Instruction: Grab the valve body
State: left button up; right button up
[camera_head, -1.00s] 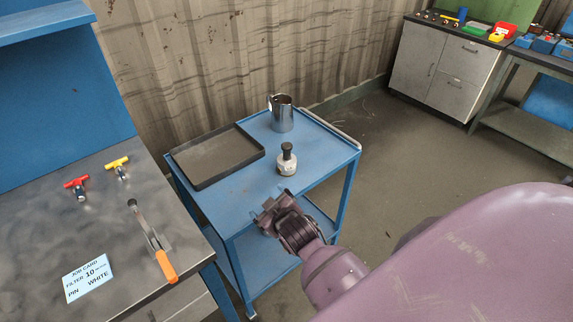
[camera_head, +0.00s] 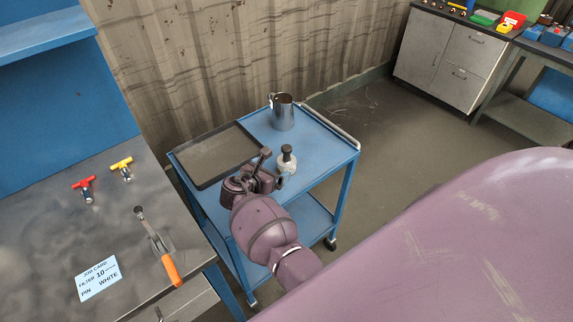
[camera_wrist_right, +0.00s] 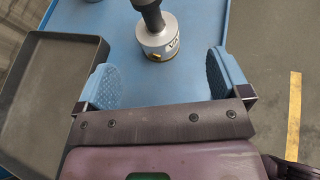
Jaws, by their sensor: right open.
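The valve body (camera_head: 286,160), a short silvery-white cylinder with a black knob on top, stands upright on the blue cart (camera_head: 318,148). My right gripper (camera_head: 268,168) is just in front and to the left of it in the head view. In the right wrist view the valve body (camera_wrist_right: 157,38) is ahead of the open blue-padded fingers of my right gripper (camera_wrist_right: 168,82), roughly centred between them and not touching. A small brass-coloured part shows low on its side. My left gripper is not in view.
A black tray (camera_head: 207,182) lies on the cart's left side, and a metal jug (camera_head: 283,112) stands behind the valve body. A workbench (camera_head: 60,232) at left holds a red T-handled piece (camera_head: 84,185), a yellow one (camera_head: 122,165), an orange-handled tool (camera_head: 170,268) and a job card (camera_head: 98,278).

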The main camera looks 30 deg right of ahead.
aim_at(284, 163)
jog(key=shift+w+d+f+b, duration=0.15)
jog(key=shift+d+f+b, duration=0.1)
jog(key=shift+d+b, duration=0.25)
jog(key=b+x, duration=0.3)
jog(key=x, duration=0.1)
jog(key=shift+w+d+f, duration=0.15)
jog(key=shift+d, duration=0.1)
jog(key=w+d+f+b, duration=0.1)
jog(key=b, duration=0.1)
jog(key=w+d+f+b, duration=0.1)
jog(key=d+b, duration=0.1)
jog(key=shift+f, duration=0.25)
jog(key=shift+w+d+b, duration=0.2)
jog(key=shift+d+b, duration=0.2)
jog(key=shift+b, duration=0.05)
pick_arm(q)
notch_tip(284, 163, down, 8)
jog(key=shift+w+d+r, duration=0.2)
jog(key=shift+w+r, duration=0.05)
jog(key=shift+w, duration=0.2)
pick_arm(e)
jog(key=shift+r, duration=0.1)
jog(key=shift+c, duration=0.3)
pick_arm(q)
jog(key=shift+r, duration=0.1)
pick_arm(e)
jog(key=c, duration=1.2)
